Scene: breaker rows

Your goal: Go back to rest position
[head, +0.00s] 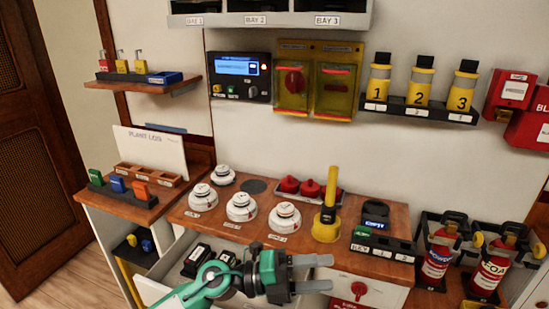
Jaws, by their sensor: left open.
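My left gripper (318,273) shows at the bottom centre of the head view, with its green arm link coming in from the lower left. Its two fingers point right and stand apart, with nothing between them. It is in front of the counter's front edge, over the open drawer area and beside the red rotary switch (359,290). My right gripper is not in the view.
The wooden counter (330,258) carries white round detectors (241,207), a yellow upright tool (329,205) and a black tray (384,243). An open drawer (152,290) holds dark items. Extinguishers (440,250) stand at right. A brown door (38,150) is at left.

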